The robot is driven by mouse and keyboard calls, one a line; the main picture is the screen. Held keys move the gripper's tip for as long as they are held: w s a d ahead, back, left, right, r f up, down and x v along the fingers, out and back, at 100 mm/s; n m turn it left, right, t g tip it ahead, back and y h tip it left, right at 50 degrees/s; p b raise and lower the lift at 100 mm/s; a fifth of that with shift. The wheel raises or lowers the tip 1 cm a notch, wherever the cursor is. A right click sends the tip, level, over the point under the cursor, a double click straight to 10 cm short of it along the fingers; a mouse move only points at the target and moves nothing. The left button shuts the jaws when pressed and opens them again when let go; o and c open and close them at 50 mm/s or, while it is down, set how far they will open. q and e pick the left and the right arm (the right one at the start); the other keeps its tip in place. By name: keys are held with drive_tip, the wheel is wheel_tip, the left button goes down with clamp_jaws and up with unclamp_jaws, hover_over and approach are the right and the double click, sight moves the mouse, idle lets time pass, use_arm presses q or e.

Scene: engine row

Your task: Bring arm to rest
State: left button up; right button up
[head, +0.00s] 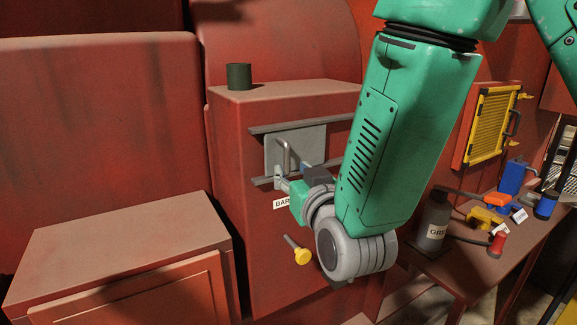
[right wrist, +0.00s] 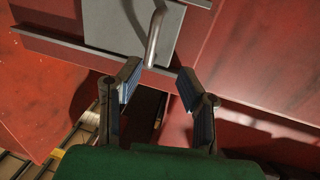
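My right arm comes down from the top right in the head view, and its gripper (head: 293,175) is beside a grey plate (head: 308,138) with a bar handle (head: 286,155). In the right wrist view the two fingers of the right gripper (right wrist: 160,75) stand apart with nothing between them. The handle (right wrist: 155,38) is just beyond the fingertips, apart from them in the picture. The plate (right wrist: 128,22) shows behind it. My left gripper is in neither view.
The plate sits between rails on a red cabinet (head: 228,150), with a dark green cup (head: 239,76) on top. A yellow knob (head: 303,256) sticks out below. At right, a bench (head: 478,268) holds a grey canister (head: 433,225) and several coloured tools.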

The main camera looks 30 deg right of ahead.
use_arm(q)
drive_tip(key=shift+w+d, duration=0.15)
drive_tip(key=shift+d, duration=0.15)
use_arm(e)
drive_tip(key=shift+s+d+f, duration=0.1)
drive_tip(key=shift+d, duration=0.3)
drive_tip(key=s+f+n+g+y+b, duration=0.15)
drive_tip(key=s+f+g, duration=0.25)
drive_tip(key=f, duration=1)
drive_tip(key=s+f+m+g+b, duration=0.15)
drive_tip(key=s+f+g, duration=0.25)
drive_tip(key=f, duration=0.9)
use_arm(q)
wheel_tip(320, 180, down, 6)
drive_tip(key=b, duration=0.2)
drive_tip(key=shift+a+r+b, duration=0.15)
drive_tip(key=shift+b, duration=0.2)
use_arm(e)
drive_tip(key=s+d+f+n+g, duration=0.1)
drive_tip(key=s+d+f+g, duration=0.2)
drive_tip(key=s+f+g, duration=0.6)
drive_tip(key=s+f, duration=1.1)
drive_tip(key=s, duration=0.3)
drive_tip(key=shift+d+f+n, duration=0.2)
drive_tip(key=shift+d+n, duration=0.1)
drive_tip(key=shift+n, duration=0.1)
drive_tip(key=shift+w, duration=0.15)
